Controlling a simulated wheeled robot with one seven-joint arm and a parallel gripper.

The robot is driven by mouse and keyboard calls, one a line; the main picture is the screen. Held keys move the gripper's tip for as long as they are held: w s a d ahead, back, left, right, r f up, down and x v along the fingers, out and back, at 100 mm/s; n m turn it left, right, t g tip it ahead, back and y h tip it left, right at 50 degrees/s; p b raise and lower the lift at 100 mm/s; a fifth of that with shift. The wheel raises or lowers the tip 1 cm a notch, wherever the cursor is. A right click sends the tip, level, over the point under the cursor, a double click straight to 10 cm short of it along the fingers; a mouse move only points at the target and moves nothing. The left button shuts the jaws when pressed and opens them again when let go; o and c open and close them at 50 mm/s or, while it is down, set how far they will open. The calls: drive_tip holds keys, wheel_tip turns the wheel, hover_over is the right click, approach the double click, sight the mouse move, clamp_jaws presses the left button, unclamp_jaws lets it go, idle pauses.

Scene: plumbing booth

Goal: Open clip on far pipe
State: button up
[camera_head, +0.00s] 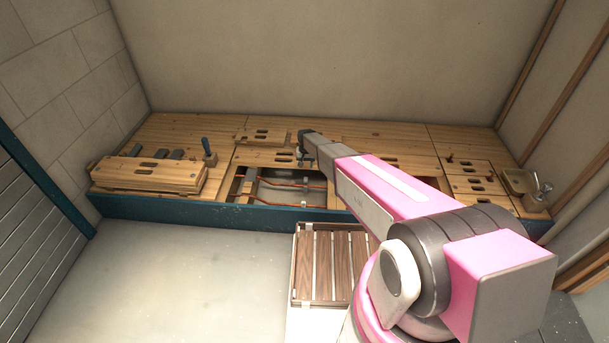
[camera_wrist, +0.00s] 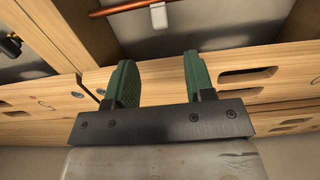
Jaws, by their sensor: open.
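Two copper pipes run left to right inside an open bay in the wooden bench; the far pipe (camera_head: 285,184) lies behind the near pipe (camera_head: 285,204) in the head view. A small pale clip (camera_head: 277,205) sits on the near pipe; any clip on the far pipe is too small to make out. In the wrist view a copper pipe (camera_wrist: 128,8) crosses the top with a white clip (camera_wrist: 158,15) on it; I cannot tell which pipe this is. My gripper (camera_wrist: 157,62) is open and empty, its green fingers apart from the pipe and clip.
The wooden bench (camera_head: 180,132) has slotted panels around the bay. A slatted wooden platform (camera_head: 318,265) stands on the floor in front.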

sight(306, 178)
wheel_tip(306, 178, down, 11)
drive_tip(key=shift+r, duration=0.15)
idle(0.4)
drive_tip(key=shift+c, duration=0.3)
clamp_jaws()
drive_tip(key=shift+w, duration=0.1)
